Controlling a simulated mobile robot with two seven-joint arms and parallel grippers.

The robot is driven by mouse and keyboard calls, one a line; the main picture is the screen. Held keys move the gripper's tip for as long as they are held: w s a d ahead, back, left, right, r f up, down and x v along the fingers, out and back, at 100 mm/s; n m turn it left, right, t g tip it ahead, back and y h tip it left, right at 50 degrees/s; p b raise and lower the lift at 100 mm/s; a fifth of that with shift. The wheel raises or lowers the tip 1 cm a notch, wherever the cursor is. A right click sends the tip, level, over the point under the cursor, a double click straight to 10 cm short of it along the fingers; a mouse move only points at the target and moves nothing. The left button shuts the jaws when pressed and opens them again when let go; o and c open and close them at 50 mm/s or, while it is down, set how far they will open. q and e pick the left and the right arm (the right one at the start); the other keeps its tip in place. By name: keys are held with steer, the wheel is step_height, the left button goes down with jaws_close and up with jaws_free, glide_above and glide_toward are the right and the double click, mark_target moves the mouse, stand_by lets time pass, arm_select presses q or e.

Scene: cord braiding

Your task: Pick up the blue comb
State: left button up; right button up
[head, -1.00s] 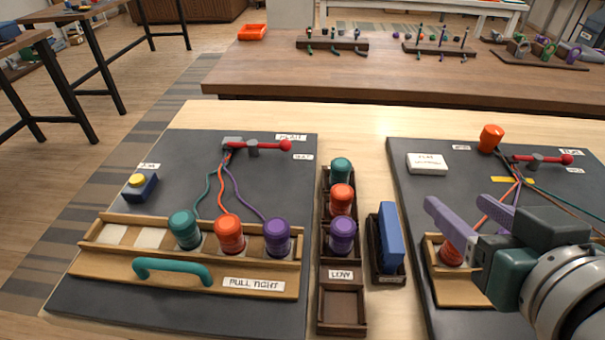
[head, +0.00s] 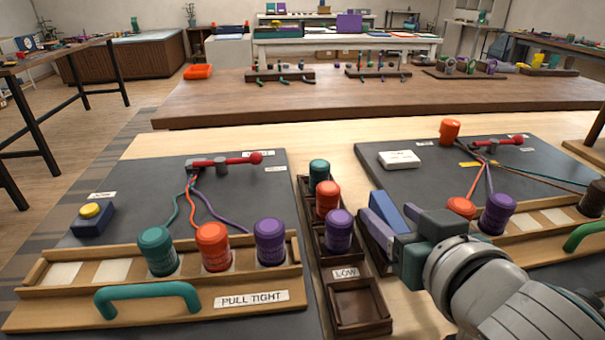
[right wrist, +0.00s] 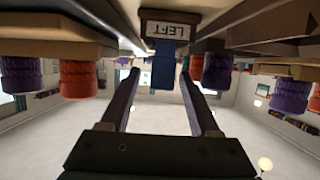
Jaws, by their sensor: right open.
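The blue comb (head: 411,212) stands in its small dark holder between the two boards, mostly hidden by my right gripper in the head view. My right gripper (head: 377,217) is open, with its purple fingers at the comb. In the right wrist view the comb (right wrist: 164,70) shows as a blue bar between the two spread fingers (right wrist: 158,90), below a holder label reading LEFT. I cannot tell whether the fingers touch it. My left gripper is not in view.
A dark rack (head: 358,304) with teal, orange and purple bobbins stands just left of the holder. The left board (head: 125,215) carries bobbins, cords and a teal handle. The right board (head: 440,175) carries similar bobbins, close to my right arm.

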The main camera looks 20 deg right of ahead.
steer(key=shift+x, duration=0.95)
steer(key=shift+c, duration=0.2)
jaws_close()
